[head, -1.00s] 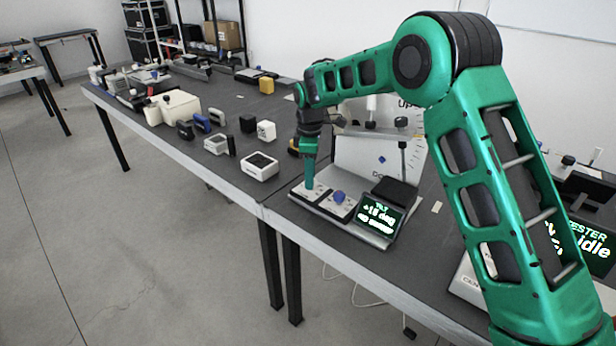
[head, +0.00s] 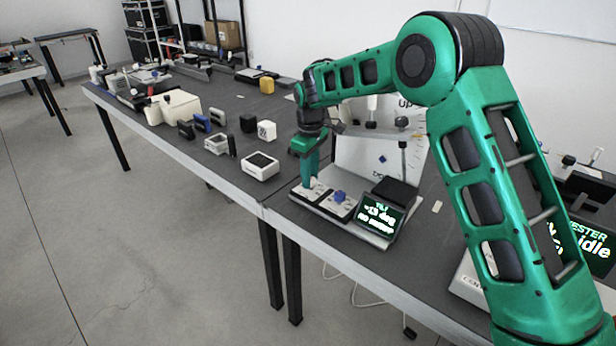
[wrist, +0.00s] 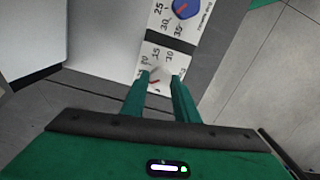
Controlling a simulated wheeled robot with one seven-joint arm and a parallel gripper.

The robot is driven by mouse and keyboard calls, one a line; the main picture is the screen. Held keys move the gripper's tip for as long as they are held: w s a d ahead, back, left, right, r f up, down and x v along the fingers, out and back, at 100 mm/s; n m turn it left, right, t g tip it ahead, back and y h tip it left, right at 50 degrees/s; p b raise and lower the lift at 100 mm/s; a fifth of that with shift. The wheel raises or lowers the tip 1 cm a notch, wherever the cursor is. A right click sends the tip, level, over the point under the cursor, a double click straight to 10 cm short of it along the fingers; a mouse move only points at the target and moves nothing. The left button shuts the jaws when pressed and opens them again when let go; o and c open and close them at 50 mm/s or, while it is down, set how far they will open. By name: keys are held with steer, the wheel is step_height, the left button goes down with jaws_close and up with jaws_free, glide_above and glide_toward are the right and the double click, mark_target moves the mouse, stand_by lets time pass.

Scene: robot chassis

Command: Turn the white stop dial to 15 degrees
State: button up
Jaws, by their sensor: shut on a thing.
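The white stop dial (wrist: 161,73) sits on a pale scale panel (wrist: 152,62) in the wrist view, with a short red mark near its lower left side. Printed numbers, including 15, stand around it. My gripper (wrist: 160,78) has one finger on each side of the dial and is shut on it. In the head view my gripper (head: 309,184) points down onto the left end of the control panel, and the fingers largely hide the dial. The blue dial (head: 339,197) stands free to its right; it also shows in the wrist view (wrist: 187,8).
A tilted display (head: 380,215) with green and white text stands right of the dials; its figures are hard to read. A black box (head: 395,192) and a white upright board (head: 365,160) are close behind. A white boxed device (head: 261,166) lies to the left.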

steer(key=m, duration=0.5)
steer(key=shift+w+d+r+m, duration=0.2)
steer(key=shift+w+m, duration=0.15)
steer(key=shift+m, duration=0.05)
steer(key=m, duration=0.4)
steer(key=shift+m, duration=0.3)
steer(key=m, duration=0.4)
steer(key=shift+d, duration=0.1)
steer(key=shift+m, duration=2.2)
steer(key=o, duration=1)
steer(key=shift+c, duration=0.2)
steer(key=shift+o, duration=0.5)
steer(key=shift+s+f, duration=0.1)
steer(key=shift+s, duration=0.05)
